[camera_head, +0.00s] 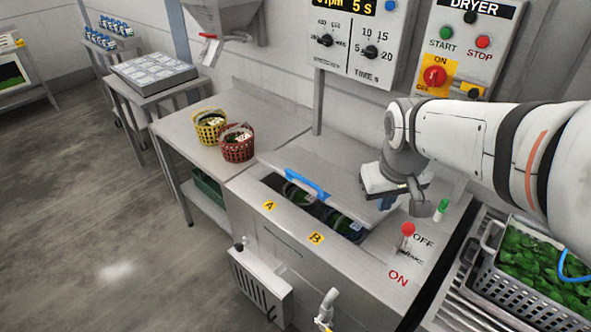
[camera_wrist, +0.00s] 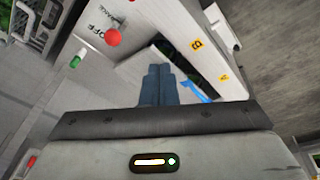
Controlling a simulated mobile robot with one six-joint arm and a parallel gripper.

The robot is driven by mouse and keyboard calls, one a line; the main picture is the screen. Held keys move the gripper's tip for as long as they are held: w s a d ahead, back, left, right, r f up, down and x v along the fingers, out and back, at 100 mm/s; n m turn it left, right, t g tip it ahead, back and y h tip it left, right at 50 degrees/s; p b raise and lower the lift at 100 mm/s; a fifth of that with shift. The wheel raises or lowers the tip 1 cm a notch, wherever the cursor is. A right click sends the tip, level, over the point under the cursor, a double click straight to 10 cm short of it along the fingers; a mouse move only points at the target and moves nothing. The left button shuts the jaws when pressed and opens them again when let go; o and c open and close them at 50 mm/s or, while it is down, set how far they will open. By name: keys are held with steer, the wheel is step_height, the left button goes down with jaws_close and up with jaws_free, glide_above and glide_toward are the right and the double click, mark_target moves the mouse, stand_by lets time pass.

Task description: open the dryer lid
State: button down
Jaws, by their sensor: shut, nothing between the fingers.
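The dryer lid (camera_head: 330,165) is a flat steel panel with a blue handle (camera_head: 307,184) on its front edge. It sits partly raised, and a dark gap shows below its front edge, with round drums holding something green inside. The blue handle also shows in the wrist view (camera_wrist: 195,92). My gripper (camera_head: 388,203) is at the lid's right end, its blue fingers shut together with nothing between them. In the wrist view the closed fingers (camera_wrist: 160,85) point toward the opening, beside the handle. Whether they touch the lid's underside is hidden.
A red-knobbed lever (camera_head: 408,229) and a green-topped post (camera_head: 440,208) stand right of the opening. A grey crate of leaves (camera_head: 490,270) is at the right. Yellow (camera_head: 210,127) and red (camera_head: 237,143) baskets stand on the table to the left. The dryer panel (camera_head: 468,45) hangs behind.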

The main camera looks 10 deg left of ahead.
steer(key=w+a+f+n+h+b, duration=0.1)
steer(key=w+a+f+n+b, duration=0.4)
steer(key=w+a+n, duration=0.6)
steer(key=w+a+f+n+h+b, duration=0.1)
steer(key=w+a+f+n+b, duration=0.5)
steer(key=a+n, duration=0.8)
steer(key=d+p+x, duration=0.1)
steer(key=p+x, duration=0.1)
steer(key=x, duration=0.7)
steer(key=shift+n, duration=0.3)
steer(key=shift+w+d+r+p, duration=0.2)
steer(key=shift+w+d+r, duration=0.2)
steer(key=shift+w+r, duration=0.35)
steer(key=shift+w+d+r+p, duration=0.15)
steer(key=shift+w+d+r, duration=0.35)
steer(key=shift+w, duration=0.35)
steer(key=shift+a, duration=0.1)
